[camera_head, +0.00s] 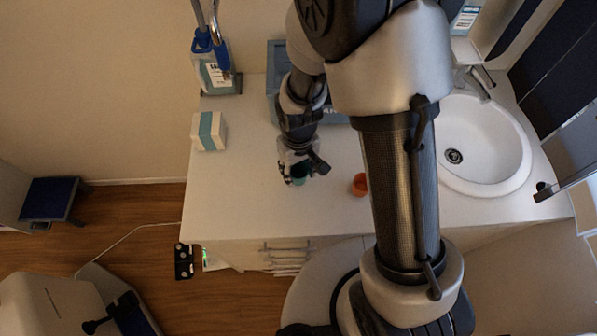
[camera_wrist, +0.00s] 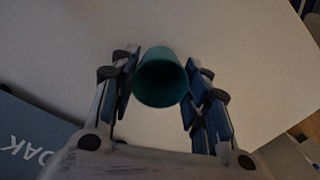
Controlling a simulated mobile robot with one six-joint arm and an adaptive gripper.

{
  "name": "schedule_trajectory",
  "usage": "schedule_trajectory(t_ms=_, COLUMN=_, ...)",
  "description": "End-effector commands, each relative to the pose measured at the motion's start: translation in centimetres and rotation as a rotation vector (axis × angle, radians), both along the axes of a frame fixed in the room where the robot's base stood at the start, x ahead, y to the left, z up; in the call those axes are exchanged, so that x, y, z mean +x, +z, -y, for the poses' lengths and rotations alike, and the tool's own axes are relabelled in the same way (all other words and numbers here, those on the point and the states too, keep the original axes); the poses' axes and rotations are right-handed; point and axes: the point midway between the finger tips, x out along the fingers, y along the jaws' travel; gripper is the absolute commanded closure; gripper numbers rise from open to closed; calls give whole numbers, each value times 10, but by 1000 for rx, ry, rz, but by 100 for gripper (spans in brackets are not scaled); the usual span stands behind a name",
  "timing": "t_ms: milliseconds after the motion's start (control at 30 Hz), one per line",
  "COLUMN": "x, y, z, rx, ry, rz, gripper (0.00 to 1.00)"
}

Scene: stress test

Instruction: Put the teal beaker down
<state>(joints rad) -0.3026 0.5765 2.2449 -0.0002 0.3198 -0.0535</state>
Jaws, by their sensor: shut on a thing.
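The teal beaker (camera_wrist: 161,80) is between the two fingers of my gripper (camera_wrist: 160,88) in the wrist view, with its open mouth toward the camera. In the head view the beaker (camera_head: 299,176) is small and partly hidden by my gripper (camera_head: 300,170), which is shut on it over the white counter (camera_head: 240,190). I cannot tell whether the beaker's base touches the counter.
An orange-red cup (camera_head: 360,184) stands on the counter to the right of my gripper. A white and teal box (camera_head: 209,131) is at the left, a blue crate (camera_head: 274,80) behind, and a sink (camera_head: 485,150) at the right. Counter between box and gripper is clear.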

Motion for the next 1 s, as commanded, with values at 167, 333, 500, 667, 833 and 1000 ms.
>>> schedule_trajectory(t_ms=167, x=0, y=-17, z=0, rx=0, ry=0, rz=1, gripper=79)
schedule_trajectory(t_ms=333, x=0, y=-16, z=0, rx=0, ry=0, rz=1, gripper=79)
schedule_trajectory(t_ms=500, x=0, y=-20, z=0, rx=0, ry=0, rz=1, gripper=57)
schedule_trajectory(t_ms=667, x=0, y=-19, z=0, rx=0, ry=0, rz=1, gripper=46)
schedule_trajectory(t_ms=833, x=0, y=-19, z=0, rx=0, ry=0, rz=1, gripper=37)
schedule_trajectory(t_ms=1000, x=0, y=-19, z=0, rx=0, ry=0, rz=1, gripper=37)
